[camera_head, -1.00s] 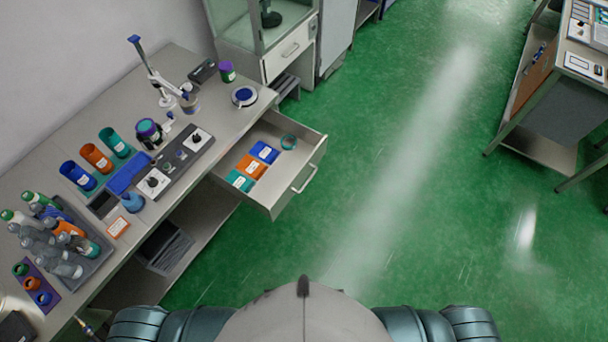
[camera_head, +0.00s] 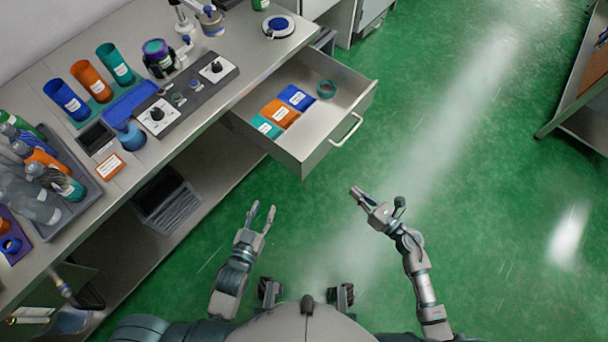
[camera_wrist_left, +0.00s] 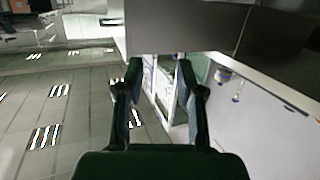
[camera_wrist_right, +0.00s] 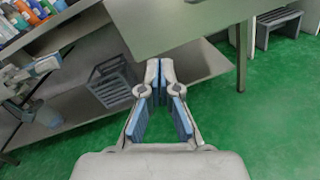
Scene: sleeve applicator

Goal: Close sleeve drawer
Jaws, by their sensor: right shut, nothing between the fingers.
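The sleeve drawer (camera_head: 340,105) stands pulled out from the bench in the head view. The shut fingers also show in the right wrist view (camera_wrist_right: 160,66). My left gripper (camera_head: 262,212) is open and empty, left of the right one and clear of the drawer. Its spread fingers show in the left wrist view (camera_wrist_left: 160,72).
The bench (camera_head: 225,102) carries colored sleeves (camera_head: 92,81), a black control panel (camera_head: 185,95) and a bottle tray (camera_head: 80,192). A lower shelf (camera_head: 140,235) with a dark crate (camera_head: 168,205) lies under it. The green floor (camera_head: 440,150) right of the drawer is clear.

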